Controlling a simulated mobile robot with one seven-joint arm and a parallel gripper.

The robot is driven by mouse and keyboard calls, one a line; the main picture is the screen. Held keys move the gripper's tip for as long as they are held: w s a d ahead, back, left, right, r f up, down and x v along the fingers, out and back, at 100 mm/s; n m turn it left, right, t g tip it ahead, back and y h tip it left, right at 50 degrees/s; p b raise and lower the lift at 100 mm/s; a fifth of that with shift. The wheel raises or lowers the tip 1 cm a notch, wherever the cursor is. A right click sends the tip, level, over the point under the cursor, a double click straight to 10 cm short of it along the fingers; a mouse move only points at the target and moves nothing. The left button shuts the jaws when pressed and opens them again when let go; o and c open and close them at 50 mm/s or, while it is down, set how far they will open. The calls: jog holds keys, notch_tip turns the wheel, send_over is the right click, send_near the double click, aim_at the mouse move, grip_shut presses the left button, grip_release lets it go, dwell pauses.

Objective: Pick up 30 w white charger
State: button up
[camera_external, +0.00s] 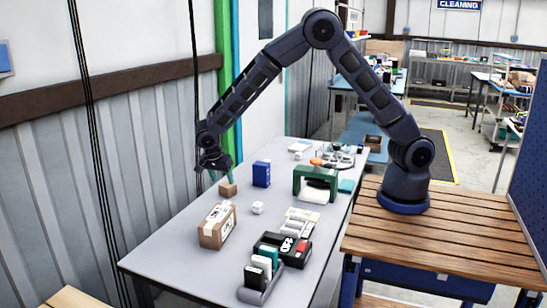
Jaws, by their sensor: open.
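A small white block (257,208), which looks like the white charger, lies on the grey table (165,258) near its middle. It is too small in the picture for any marking to be read. My gripper (217,168) is open, above the table's far left side. It is up and to the left of the white block and apart from it. I cannot make out anything between its fingers.
Close below my gripper is a small brown box (228,189). A blue box (261,174), a taped carton (217,226), a green-framed item (316,182) and a black-and-red case (283,247) surround the block, with bare table between.

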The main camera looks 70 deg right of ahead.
aim_at(226, 202)
jog(key=shift+m, duration=0.3)
jog(key=f, duration=0.5)
jog(key=d+f, duration=0.1)
jog(key=f, duration=0.2)
jog(key=shift+w, duration=0.25)
jog(key=x, duration=0.5)
jog(key=shift+a, duration=0.15)
jog(key=shift+c, duration=0.3)
jog(key=c, duration=1)
